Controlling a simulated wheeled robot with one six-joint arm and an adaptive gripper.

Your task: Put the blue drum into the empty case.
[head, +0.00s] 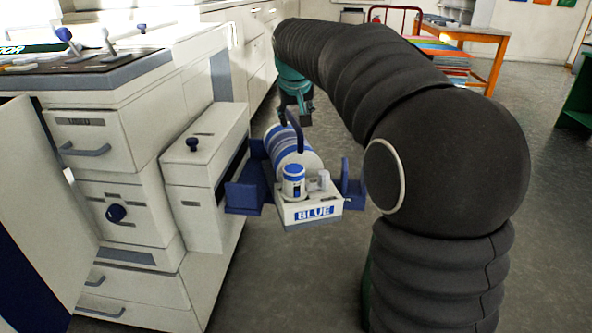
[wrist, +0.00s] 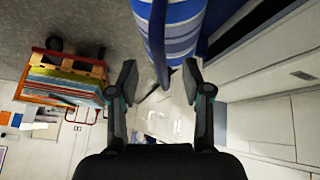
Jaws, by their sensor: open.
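The blue drum (head: 291,150), striped blue and white, lies in a dark blue cradle (head: 243,193) with a dark loop handle (head: 296,130) arching over it. A white box lettered BLUE (head: 311,213) stands at its near end. My gripper (head: 294,112) is on the far side of the drum in the head view, by the handle. In the wrist view my gripper (wrist: 160,85) is open, and the drum (wrist: 168,25) is beyond the fingertips. I cannot make out an empty case.
A white cabinet with drawers (head: 120,210) stands at the left, with a knobbed white unit (head: 205,165) beside the cradle. Levers stand on its console top (head: 80,65). A wooden table (head: 465,32) is at the back right. Grey floor (head: 545,180) is clear at the right.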

